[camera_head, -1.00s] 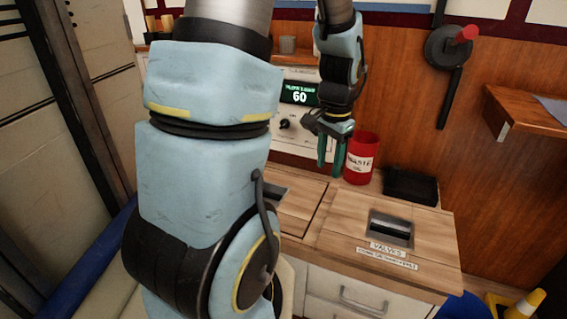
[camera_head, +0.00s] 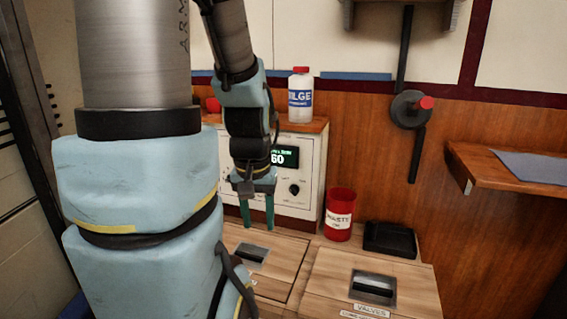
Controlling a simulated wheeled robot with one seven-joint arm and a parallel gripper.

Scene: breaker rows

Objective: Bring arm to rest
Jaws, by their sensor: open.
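My gripper (camera_head: 257,212) hangs pointing down in front of the white panel (camera_head: 310,178). Its two green fingers are apart, with nothing between them. It is above the wooden counter (camera_head: 318,262), left of the red waste can (camera_head: 340,214) and apart from it. My blue-grey arm fills the left of the view and hides part of the counter and panel. The panel has a lit display (camera_head: 284,157) reading 60, partly covered by my wrist, and a black knob (camera_head: 294,188).
A white bottle (camera_head: 300,98) with a red cap stands on top of the panel box. A black tray (camera_head: 390,240) lies right of the can. A wooden shelf (camera_head: 490,168) juts out at the right. A lever with a red knob (camera_head: 425,103) is on the wall.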

